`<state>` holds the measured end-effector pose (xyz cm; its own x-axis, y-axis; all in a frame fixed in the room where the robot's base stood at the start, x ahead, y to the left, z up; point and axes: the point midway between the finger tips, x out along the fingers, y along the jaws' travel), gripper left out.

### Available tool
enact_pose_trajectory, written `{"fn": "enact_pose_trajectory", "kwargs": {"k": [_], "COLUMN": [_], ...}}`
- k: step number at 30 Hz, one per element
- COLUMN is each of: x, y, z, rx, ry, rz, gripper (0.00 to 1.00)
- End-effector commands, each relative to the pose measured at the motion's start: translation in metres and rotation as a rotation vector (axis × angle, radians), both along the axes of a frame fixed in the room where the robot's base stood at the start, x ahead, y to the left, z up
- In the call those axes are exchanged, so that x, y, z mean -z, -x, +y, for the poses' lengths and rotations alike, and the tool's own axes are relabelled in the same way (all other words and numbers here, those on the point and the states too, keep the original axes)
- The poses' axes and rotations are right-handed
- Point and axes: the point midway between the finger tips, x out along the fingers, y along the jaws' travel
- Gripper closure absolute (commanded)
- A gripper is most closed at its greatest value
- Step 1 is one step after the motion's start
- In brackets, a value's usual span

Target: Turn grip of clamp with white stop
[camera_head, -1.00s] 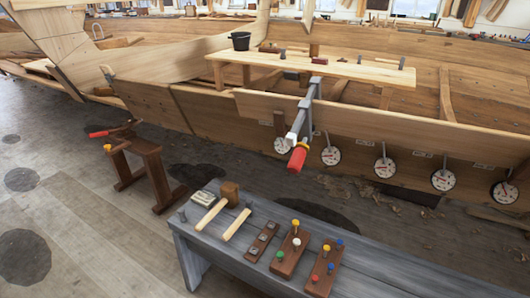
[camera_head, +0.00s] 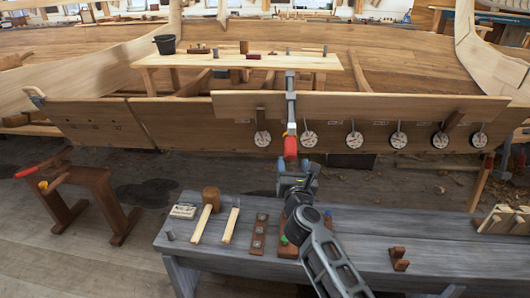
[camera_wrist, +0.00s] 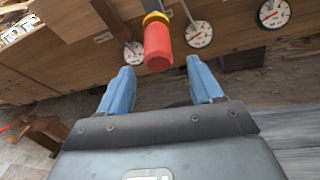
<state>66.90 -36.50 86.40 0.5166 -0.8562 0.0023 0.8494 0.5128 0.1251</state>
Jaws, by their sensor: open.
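A long grey bar clamp (camera_head: 291,95) hangs over the plank edge of the hull, with a pale white part (camera_head: 291,128) just above its red grip (camera_head: 290,148). In the wrist view the red grip (camera_wrist: 158,47) points toward me, with a yellow collar (camera_wrist: 155,19) behind it. My gripper (camera_head: 292,166) is just below and in front of the grip in the head view. In the wrist view my gripper (camera_wrist: 160,66) is open, its two blue fingers spread left and right of the grip's near end.
Several round gauges (camera_head: 354,140) hang along the hull close to the clamp. A sawhorse (camera_head: 85,195) with another red-handled clamp (camera_head: 27,171) stands at left. Wooden blocks (camera_head: 500,220) sit at right.

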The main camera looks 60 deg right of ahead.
Motion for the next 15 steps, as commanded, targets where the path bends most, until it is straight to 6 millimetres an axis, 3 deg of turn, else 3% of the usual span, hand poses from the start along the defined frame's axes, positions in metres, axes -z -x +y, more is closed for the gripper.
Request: {"fn": "enact_pose_trajectory", "kwargs": {"k": [15], "x": [-0.001], "y": [-0.032], "z": [-0.057], "rx": [0.006], "ry": [-0.014], "rz": [-0.021], "gripper": [0.35]}}
